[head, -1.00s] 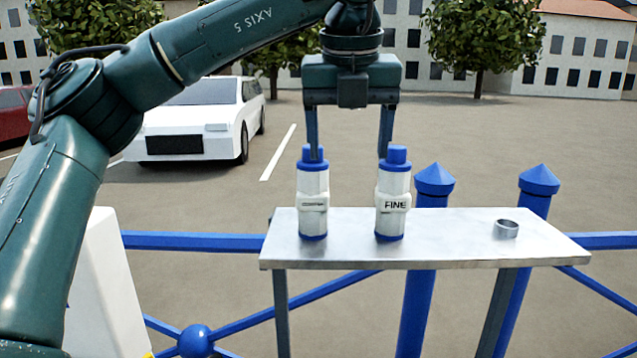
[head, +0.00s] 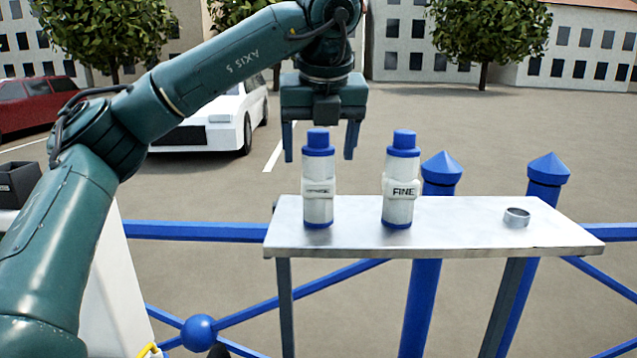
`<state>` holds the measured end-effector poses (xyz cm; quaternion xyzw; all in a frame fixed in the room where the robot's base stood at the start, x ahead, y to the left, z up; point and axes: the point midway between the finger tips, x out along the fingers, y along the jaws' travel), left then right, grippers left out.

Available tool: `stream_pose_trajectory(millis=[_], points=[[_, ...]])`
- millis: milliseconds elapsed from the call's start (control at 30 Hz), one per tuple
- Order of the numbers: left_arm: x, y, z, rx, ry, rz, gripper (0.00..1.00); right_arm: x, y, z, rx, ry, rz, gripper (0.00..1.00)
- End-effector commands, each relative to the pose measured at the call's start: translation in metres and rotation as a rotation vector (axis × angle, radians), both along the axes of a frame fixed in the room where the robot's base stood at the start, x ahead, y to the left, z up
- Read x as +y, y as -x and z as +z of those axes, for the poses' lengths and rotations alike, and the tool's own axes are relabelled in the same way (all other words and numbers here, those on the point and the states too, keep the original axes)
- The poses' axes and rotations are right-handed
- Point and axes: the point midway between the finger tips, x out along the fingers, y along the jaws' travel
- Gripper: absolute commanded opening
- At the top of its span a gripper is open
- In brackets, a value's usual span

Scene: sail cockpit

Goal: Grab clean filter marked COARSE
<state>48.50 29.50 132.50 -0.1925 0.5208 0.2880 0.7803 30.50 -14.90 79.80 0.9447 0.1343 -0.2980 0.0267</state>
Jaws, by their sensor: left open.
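The filter at left (head: 318,207) is a white cylinder with a blue cap and blue base, upright on the metal shelf (head: 450,238). Its label is too small to read surely. A like filter marked FINE (head: 398,211) stands upright to its right. My left gripper (head: 320,157) is open, fingers pointing down. In the picture its fingers lie on either side of the left filter's cap, with the cap in front of the gap; they appear behind the filter, and I see no contact. My right gripper is out of view.
A small metal ring (head: 516,217) lies on the shelf's right part. Blue railing posts (head: 546,184) with pointed caps rise behind the shelf. A dark box (head: 18,184) is at the far left. The shelf between the FINE filter and the ring is clear.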

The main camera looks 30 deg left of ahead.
Motion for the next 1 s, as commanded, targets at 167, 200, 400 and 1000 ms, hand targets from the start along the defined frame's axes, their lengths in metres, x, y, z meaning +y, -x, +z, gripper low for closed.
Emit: stream_pose_trajectory(millis=[167,200,400,1000], points=[[0.007,-0.008,-0.024,0.004,0.001,-0.001,0.72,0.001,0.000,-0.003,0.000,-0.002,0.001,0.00],[0.008,-0.010,-0.027,0.003,0.001,-0.001,0.72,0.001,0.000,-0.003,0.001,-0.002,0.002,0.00],[0.009,-0.011,-0.031,0.001,0.001,-0.002,0.72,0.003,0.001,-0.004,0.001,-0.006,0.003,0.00],[0.009,-0.011,-0.030,0.002,0.001,-0.001,0.33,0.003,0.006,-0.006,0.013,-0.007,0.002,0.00]])
